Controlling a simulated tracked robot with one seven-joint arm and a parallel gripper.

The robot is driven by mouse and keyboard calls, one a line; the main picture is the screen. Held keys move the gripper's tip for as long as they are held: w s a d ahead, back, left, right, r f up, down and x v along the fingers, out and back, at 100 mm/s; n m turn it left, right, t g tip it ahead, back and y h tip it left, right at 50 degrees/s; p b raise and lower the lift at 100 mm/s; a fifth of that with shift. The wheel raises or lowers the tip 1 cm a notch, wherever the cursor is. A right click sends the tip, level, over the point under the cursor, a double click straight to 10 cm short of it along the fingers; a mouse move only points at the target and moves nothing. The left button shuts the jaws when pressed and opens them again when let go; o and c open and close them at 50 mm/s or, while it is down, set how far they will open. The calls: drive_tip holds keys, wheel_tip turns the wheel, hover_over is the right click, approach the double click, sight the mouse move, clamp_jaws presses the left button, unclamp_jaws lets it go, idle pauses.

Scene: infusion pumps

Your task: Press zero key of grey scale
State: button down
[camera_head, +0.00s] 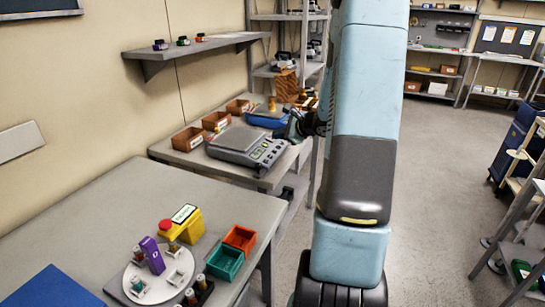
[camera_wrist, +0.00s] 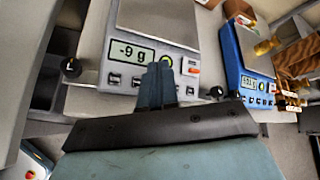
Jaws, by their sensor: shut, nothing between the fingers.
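The grey scale (camera_head: 240,142) sits on the far bench in the head view, its key panel facing the bench's front edge. In the wrist view the grey scale (camera_wrist: 105,62) shows a display (camera_wrist: 132,51) reading "-9 g". A row of small keys runs below it, with an orange key (camera_wrist: 193,71) and a green mark to the right. The key labels are too small to read. My gripper (camera_wrist: 160,68) is shut and empty in front of the panel, hiding its middle part. In the head view my gripper (camera_head: 294,128) is right of the scale, partly hidden by my arm. Contact cannot be told.
A blue scale (camera_wrist: 229,58) with a lit display stands right of the grey one. Brown bins (camera_head: 188,139) line the wall side. The near table holds a yellow device (camera_head: 182,222) and green and orange bins.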

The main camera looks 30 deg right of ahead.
sight(275, 159)
drive_tip(key=shift+w+a+f, duration=0.2)
drive_tip(key=shift+w+f, duration=0.05)
drive_tip(key=shift+f, duration=0.8)
drive_tip(key=shift+w+a+f, duration=0.15)
drive_tip(key=shift+w+f, duration=0.05)
drive_tip(key=shift+f, duration=0.85)
drive_tip(key=shift+w+a+f, duration=0.2)
drive_tip(key=shift+w+f, duration=0.05)
drive_tip(key=shift+f, duration=0.8)
drive_tip(key=shift+a+f, duration=0.1)
drive_tip(key=shift+f, duration=0.55)
drive_tip(key=shift+r, duration=0.1)
idle(0.5)
drive_tip(key=shift+s+r, duration=0.1)
drive_tip(key=shift+r, duration=0.55)
drive_tip(key=shift+s+d+r, duration=0.15)
drive_tip(key=shift+r, duration=0.65)
drive_tip(key=shift+s+d+r, duration=0.2)
drive_tip(key=shift+r, duration=0.6)
drive_tip(key=shift+s+d+r, duration=0.15)
drive_tip(key=shift+r, duration=0.65)
drive_tip(key=shift+a, duration=0.1)
